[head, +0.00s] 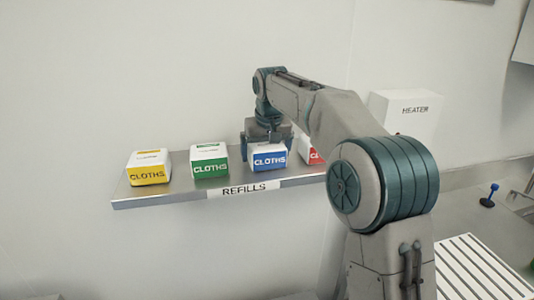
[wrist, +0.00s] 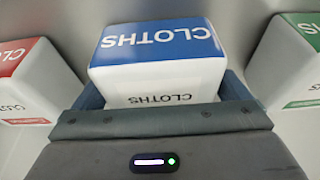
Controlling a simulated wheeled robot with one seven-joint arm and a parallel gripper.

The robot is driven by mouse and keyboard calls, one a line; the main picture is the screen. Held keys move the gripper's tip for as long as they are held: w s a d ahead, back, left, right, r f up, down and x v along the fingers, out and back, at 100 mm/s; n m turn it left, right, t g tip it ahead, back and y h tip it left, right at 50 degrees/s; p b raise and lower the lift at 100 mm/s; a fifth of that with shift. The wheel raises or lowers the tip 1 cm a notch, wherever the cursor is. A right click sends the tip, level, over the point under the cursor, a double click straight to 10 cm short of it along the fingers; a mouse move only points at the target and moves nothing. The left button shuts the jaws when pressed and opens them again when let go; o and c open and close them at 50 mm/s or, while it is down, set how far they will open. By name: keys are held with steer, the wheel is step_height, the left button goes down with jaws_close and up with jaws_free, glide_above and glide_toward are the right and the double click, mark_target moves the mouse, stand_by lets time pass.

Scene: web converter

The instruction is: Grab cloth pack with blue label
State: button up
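The cloth pack with the blue label (head: 269,160) is a white box with a blue "CLOTHS" band, sitting on the refills shelf. In the wrist view the blue-label pack (wrist: 160,45) fills the middle, its blue face towards the top. My gripper (head: 267,143) is above and around it, pointing down, with one finger at each side. In the wrist view my gripper (wrist: 163,95) has its fingers wide apart, flanking the pack. They look open, very close to its sides; firm contact is not visible. The lower finger parts are hidden by the pack.
A green-label pack (head: 209,161) and a yellow-label pack (head: 148,168) stand to the left on the shelf (head: 190,197). A red-label pack (head: 309,151) stands close on the right, partly hidden by my arm. A white heater box (head: 408,112) is further right.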

steer(key=c, duration=0.8)
steer(key=shift+o, duration=0.2)
steer(key=shift+r, duration=0.2)
